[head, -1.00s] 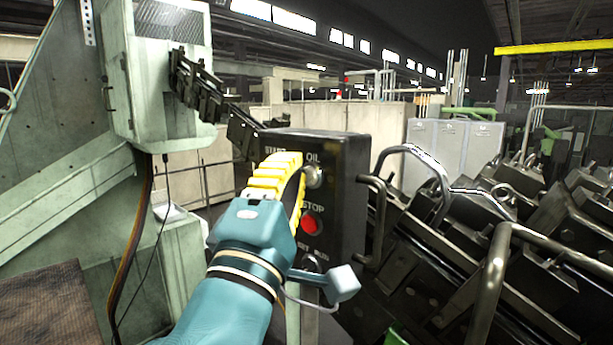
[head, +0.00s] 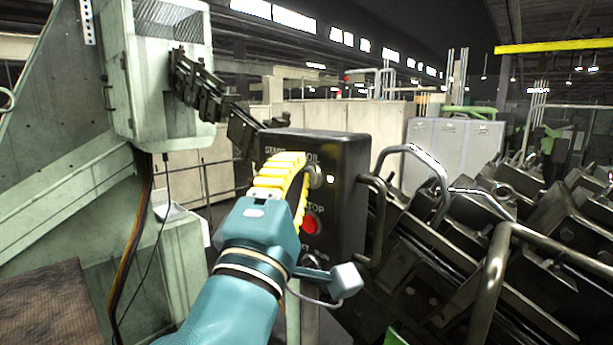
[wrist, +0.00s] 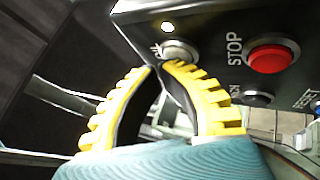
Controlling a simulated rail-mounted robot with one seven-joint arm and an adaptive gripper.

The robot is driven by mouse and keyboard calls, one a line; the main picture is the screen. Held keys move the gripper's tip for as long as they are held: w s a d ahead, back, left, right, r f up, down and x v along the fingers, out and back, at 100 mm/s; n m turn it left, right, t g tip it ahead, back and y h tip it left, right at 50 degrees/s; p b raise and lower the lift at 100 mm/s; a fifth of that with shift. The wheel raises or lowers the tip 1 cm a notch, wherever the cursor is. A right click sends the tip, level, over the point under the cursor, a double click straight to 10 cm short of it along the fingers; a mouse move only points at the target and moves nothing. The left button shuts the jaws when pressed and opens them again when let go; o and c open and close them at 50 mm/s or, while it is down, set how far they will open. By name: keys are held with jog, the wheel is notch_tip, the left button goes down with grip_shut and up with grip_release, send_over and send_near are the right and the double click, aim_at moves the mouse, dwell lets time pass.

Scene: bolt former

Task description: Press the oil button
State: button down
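The oil button (head: 315,177) is a pale round button under the OIL label on a dark control box (head: 343,200).
The red STOP button (head: 310,224) is just below my fingers on the box. A bent metal handle (head: 376,215) stands right of the box, with dark machinery beyond. A pale green machine (head: 160,75) stands at left.

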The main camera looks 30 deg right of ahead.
jog(key=shift+s+a, duration=0.1)
jog(key=shift+a, duration=0.15)
jog(key=s+a, duration=0.2)
jog(key=a, duration=0.3)
jog(key=shift+a+b, duration=0.3)
jog(key=shift+a, duration=0.05)
jog(key=shift+w, duration=0.1)
dwell(0.5)
